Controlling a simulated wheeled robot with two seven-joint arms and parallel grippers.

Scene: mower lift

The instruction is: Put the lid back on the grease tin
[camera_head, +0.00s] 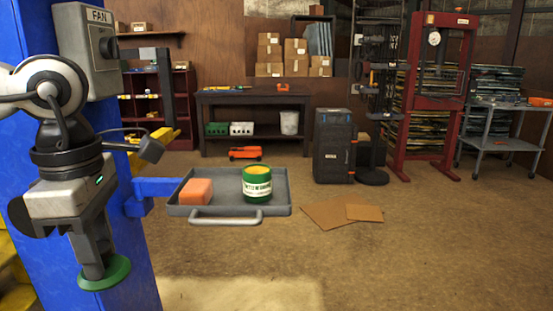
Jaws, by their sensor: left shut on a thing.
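The grease tin (257,188) is green with a pale label and stands upright on the right part of a grey tray (228,207). Its top is open and shows yellow grease. My left gripper (98,269) is at the lower left, shut on the green round lid (106,274), which hangs roughly level below the fingers. The lid is to the left of the tray and apart from the tin, in front of a blue post. My right gripper does not show.
An orange block (196,191) lies on the tray's left part. The tray has a front handle (226,219) and sits on a blue arm (158,187) from the blue post (130,245). Flat cardboard (325,216) lies on the floor to the right. The space above the tray is clear.

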